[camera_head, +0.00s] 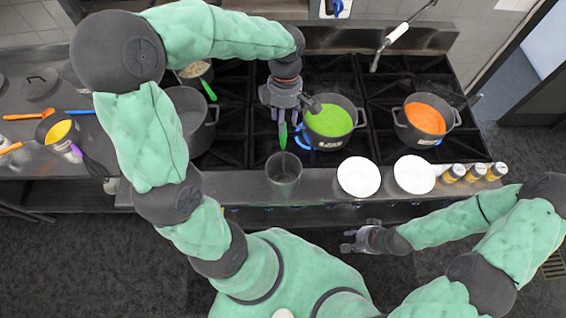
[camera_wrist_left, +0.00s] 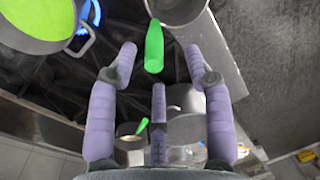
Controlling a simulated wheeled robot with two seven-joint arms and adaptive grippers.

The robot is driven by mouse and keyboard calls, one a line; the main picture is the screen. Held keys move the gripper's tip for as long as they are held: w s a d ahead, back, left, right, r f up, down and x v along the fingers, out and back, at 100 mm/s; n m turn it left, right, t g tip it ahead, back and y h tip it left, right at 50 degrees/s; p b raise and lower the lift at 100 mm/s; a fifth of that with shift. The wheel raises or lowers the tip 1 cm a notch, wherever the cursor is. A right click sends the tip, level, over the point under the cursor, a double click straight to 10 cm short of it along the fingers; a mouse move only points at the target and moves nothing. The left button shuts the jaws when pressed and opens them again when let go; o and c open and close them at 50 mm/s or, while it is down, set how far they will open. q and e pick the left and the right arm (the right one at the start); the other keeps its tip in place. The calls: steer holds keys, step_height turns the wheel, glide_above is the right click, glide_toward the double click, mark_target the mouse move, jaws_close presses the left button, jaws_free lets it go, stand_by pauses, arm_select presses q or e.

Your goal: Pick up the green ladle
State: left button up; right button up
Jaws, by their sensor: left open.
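A green ladle handle (camera_head: 283,136) shows in the head view just below my left gripper (camera_head: 283,112), at the rim of a grey metal container. In the left wrist view the green handle (camera_wrist_left: 154,46) lies beyond and between the spread purple fingers of the left gripper (camera_wrist_left: 160,62). The ladle's far end is hidden at the container, and no finger is clearly closed on it. A second green handle (camera_head: 208,89) leans from a pot at the back left. My right gripper (camera_head: 362,239) hangs in front of the counter, away from the ladles; its finger opening is unclear.
The metal container (camera_head: 284,177) stands on the counter's front ledge. A pot of green soup (camera_head: 331,121) is close right of my left gripper; a pot of orange soup (camera_head: 426,118) is farther right. White plates (camera_head: 358,177) and several small jars (camera_head: 454,173) line the ledge.

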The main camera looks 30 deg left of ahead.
arm_select(q)
steer(key=shift+s+f+p, duration=0.1)
steer(key=shift+f+p, duration=0.25)
steer(key=shift+f, duration=3.6)
jaws_close()
